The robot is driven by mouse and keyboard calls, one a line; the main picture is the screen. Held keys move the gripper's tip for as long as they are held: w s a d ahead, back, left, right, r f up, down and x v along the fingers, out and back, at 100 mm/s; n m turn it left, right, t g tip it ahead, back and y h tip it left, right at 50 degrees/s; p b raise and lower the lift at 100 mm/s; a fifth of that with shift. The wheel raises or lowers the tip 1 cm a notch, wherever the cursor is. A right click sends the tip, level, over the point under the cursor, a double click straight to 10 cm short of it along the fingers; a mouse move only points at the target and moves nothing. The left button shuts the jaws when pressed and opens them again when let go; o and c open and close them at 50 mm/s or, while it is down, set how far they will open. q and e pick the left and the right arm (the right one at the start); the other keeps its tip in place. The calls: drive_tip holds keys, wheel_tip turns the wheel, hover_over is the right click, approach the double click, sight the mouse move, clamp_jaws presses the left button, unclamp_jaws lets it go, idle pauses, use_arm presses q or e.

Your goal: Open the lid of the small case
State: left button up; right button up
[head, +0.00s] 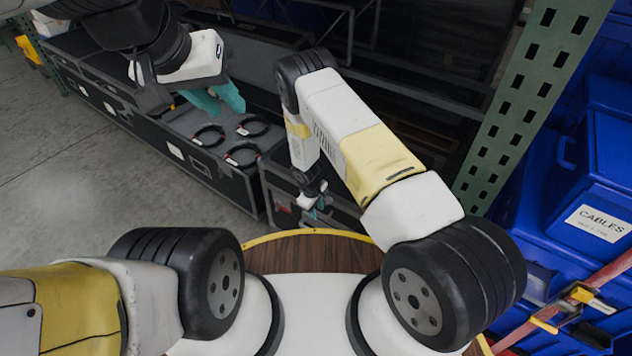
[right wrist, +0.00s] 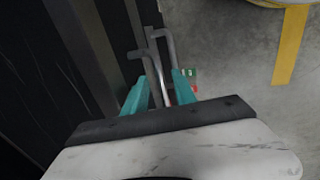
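My right gripper (head: 315,208) points down beside the smaller case. In the right wrist view its fingers (right wrist: 160,84) are apart, with grey bent metal bars (right wrist: 158,65) between and beyond them; contact is unclear.
A green perforated rack post (head: 530,90) and blue bins, one labelled CABLES (head: 600,222), stand at the right. Grey floor (head: 60,190) is clear at the left. Dark shelving is behind.

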clamp_jaws()
idle(1.4)
